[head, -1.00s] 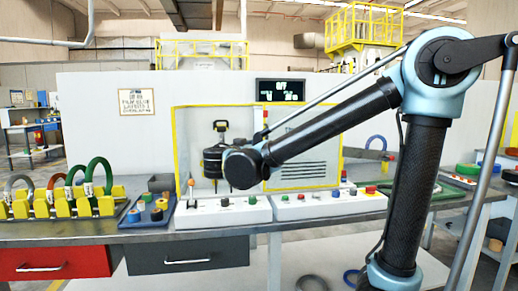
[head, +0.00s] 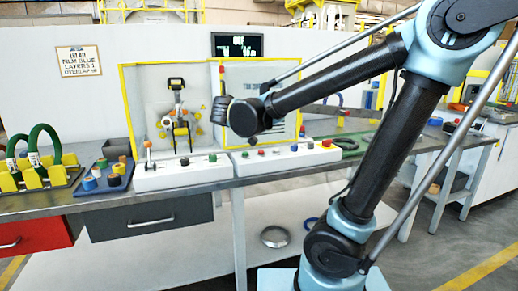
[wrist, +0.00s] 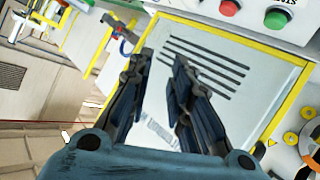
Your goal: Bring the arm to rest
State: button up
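My arm reaches across the head view from the right. Its dark end, my gripper (head: 221,109), is in front of the yellow-framed machine panels, above the control boxes; its fingers cannot be made out there. In the wrist view my gripper (wrist: 162,56) has its two dark fingers apart, with nothing between them. Behind them is a pale slotted panel (wrist: 215,55) with a yellow edge. The fingers seem clear of it, though the distance is hard to judge.
A left control box (head: 184,172) and a right control box (head: 284,157) stand on the bench. To the left are a blue tray (head: 108,181) and a yellow rack (head: 35,176) with green coils (head: 40,135). A ring (head: 275,237) lies below the bench.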

jog(key=s+d+f+n+g+y, duration=0.1)
jog(key=s+d+f+g, duration=0.2)
jog(key=s+d+f, duration=0.45)
jog(key=s+d+f+g, duration=0.2)
jog(key=d+f+g, duration=0.25)
jog(key=d, duration=0.55)
jog(key=s+f+n+g+y, duration=0.1)
jog(key=s+f+y, duration=0.4)
jog(key=s+f, duration=0.6)
jog(key=shift+s+d+f+g+y, duration=0.35)
jog(key=shift+s+g, duration=0.2)
jog(key=shift+s, duration=0.45)
jog(key=shift+w+f, duration=0.25)
jog(key=shift+w, duration=0.2)
